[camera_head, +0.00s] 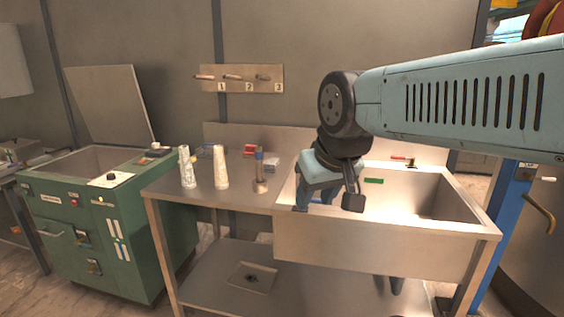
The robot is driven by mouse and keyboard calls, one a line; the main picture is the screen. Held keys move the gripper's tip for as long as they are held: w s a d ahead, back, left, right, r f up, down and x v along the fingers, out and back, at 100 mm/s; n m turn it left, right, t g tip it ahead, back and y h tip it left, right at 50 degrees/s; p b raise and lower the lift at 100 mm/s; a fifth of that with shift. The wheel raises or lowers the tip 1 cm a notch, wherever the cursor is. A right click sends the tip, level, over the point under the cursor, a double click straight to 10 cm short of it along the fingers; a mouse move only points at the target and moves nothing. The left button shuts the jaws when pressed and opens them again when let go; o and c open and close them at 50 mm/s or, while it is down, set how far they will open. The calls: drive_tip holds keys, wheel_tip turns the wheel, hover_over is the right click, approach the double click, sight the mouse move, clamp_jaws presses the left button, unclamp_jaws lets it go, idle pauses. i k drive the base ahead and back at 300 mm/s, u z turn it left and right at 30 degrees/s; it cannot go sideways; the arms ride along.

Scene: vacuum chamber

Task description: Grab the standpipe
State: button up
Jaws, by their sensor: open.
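I cannot tell for certain which object is the standpipe. Two pale, tapered upright pieces stand on the steel table: a mottled one (186,168) and a smoother cream one (220,167). To their right stands a slim upright piece (260,170) with a blue upper part and a wider tan base. My gripper (326,203) points down over the left part of the steel sink (380,245), right of these pieces and apart from them. It is open. Its fingers and wrist hide part of the sink's inside, where something blue shows near the fingers.
A green cabinet (120,245) with a raised lid stands left. A wall plate (242,78) carries several handles above numbers. Small red and grey items (271,163) lie at the table's back. A green item (373,181) is at the sink. The table's front left is clear.

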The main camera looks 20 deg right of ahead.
sight(258, 148)
drive_tip(key=z, duration=0.35)
drive_tip(key=i, duration=0.8)
drive_tip(key=z, duration=0.5)
drive_tip(key=k, duration=0.9)
drive_tip(key=z, duration=0.2)
drive_tip(key=i, duration=0.95)
drive_tip(key=u, duration=0.1)
